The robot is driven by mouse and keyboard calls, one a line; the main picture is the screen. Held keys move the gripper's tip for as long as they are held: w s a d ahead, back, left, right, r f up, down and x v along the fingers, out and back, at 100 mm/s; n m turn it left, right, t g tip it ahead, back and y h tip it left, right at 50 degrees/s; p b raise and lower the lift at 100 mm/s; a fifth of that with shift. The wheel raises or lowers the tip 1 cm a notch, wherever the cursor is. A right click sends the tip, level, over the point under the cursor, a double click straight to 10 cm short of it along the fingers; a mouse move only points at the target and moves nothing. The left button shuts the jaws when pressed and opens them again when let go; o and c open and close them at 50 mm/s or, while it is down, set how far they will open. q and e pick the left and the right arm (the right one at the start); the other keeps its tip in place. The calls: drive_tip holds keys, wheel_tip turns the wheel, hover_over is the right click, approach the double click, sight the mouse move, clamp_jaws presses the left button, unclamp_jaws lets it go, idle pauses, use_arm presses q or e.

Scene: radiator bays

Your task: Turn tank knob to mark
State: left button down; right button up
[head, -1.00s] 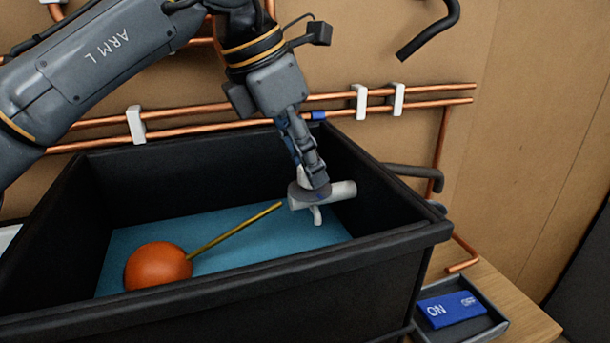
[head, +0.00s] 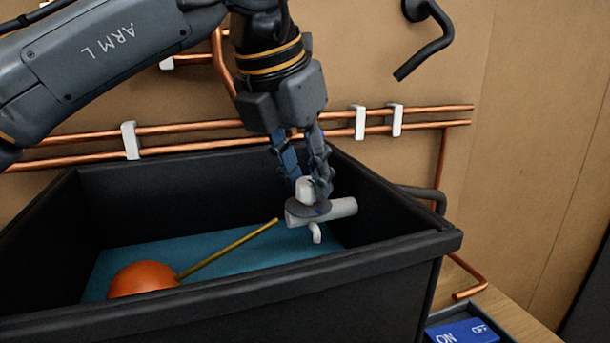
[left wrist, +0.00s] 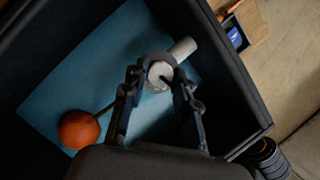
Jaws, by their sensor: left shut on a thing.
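The black tank (head: 390,258) has a blue floor, and it also shows in the left wrist view (left wrist: 232,85). Inside it a white valve (head: 340,208) carries a grey disc (head: 296,208) with a small blue patch. The white tank knob (head: 304,187) stands on the disc. My left gripper (head: 308,184) reaches down from above, its fingers shut on either side of the knob. In the left wrist view the knob (left wrist: 160,71) sits between the fingertips and bears a dark line. The fingers partly hide the disc, so I cannot tell whether line and patch align. My right gripper is not in view.
An orange float ball (head: 143,278) on a brass rod (head: 230,250) lies inside the tank, left of the valve. Copper pipes (head: 430,112) run along the wall behind. A blue ON/OFF card (head: 464,333) lies in a tray at lower right.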

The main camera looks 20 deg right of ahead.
use_arm(q)
drive_tip(key=shift+r, duration=0.15)
drive_tip(key=c, duration=1)
unclamp_jaws()
drive_tip(key=v, duration=1.2)
